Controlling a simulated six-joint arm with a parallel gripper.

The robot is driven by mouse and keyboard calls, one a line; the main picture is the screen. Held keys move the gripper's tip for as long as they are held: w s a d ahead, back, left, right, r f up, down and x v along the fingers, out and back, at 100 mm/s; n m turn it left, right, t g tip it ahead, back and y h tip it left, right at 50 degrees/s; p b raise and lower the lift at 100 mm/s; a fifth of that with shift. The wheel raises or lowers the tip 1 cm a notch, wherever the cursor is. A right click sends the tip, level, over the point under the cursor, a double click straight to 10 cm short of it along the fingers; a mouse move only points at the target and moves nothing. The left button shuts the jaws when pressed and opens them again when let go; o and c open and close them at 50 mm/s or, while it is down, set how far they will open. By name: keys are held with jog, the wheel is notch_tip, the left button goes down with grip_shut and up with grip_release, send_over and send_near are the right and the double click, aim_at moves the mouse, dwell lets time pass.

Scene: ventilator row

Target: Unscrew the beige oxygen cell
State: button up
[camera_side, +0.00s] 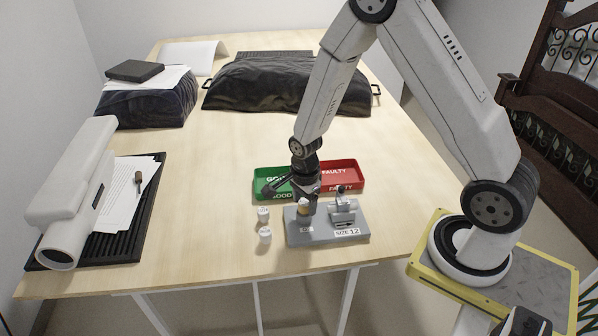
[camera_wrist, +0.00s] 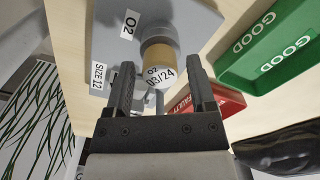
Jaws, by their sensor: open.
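The beige oxygen cell (camera_wrist: 159,56) sits in a grey block (camera_wrist: 100,22) marked O2. My gripper (camera_wrist: 160,68) is open, with one finger on each side of the cell. A gap shows between each finger and the cell, so the fingers look apart from it. In the side view the cell (camera_side: 304,206) shows small below my gripper (camera_side: 303,198), on the left part of the grey block (camera_side: 327,232). The gripper partly hides the cell there.
A metal fixture (camera_side: 343,212) stands on the block's right part, near a "SIZE 12" label. Two white cells (camera_side: 263,214) (camera_side: 265,235) stand left of the block. The green GOOD tray (camera_side: 262,181) and red FAULTY tray (camera_side: 352,170) lie behind. The table front left is clear.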

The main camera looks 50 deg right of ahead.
jog(key=shift+m, duration=0.3)
jog(key=m, duration=0.4)
jog(key=shift+m, duration=2.4)
grip_shut()
jog(key=shift+n, duration=3.1)
